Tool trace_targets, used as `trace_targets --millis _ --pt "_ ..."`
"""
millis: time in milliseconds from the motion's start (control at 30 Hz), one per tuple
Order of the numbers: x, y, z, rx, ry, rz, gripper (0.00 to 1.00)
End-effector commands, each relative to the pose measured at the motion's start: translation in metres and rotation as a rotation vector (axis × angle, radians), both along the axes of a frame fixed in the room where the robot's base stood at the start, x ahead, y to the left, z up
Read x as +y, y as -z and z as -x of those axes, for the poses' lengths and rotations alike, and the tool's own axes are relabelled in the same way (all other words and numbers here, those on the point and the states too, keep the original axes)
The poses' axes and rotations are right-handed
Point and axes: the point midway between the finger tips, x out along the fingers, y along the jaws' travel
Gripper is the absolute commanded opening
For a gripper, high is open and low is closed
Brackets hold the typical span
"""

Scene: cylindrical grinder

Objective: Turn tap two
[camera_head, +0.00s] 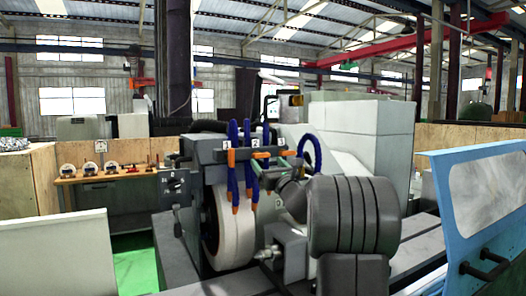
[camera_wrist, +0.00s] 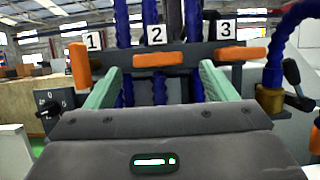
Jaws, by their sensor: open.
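Tap two, a horizontal orange handle (camera_wrist: 158,59), sits under the label "2" (camera_wrist: 156,34) in the wrist view. My gripper (camera_wrist: 159,70) is open, with its two green fingers spread to the left and right of tap two. I see no contact with the handle. Tap one (camera_wrist: 80,66) is an upright orange handle to the left. Tap three (camera_wrist: 242,54) is a horizontal orange handle to the right.
Blue hoses (camera_wrist: 290,30) run by the taps, with a thick one at the right. A black knob (camera_wrist: 47,110) is at the left. In the head view, a blue-framed panel (camera_head: 485,190) stands at the right and a wooden bench (camera_head: 110,174) at the back left.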

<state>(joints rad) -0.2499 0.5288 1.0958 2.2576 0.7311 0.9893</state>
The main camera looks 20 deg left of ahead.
Motion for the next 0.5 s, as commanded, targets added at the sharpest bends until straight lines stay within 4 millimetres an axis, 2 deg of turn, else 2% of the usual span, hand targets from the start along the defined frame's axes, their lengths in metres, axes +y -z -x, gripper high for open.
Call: trace_targets --millis 33,200,500 --pt "0.009 -0.008 -0.007 0.000 -0.002 0.000 0.78" --pt "0.027 -0.017 -0.024 0.001 0.000 0.000 0.78" --pt "0.039 -0.022 -0.035 0.001 0.001 -0.001 0.78"
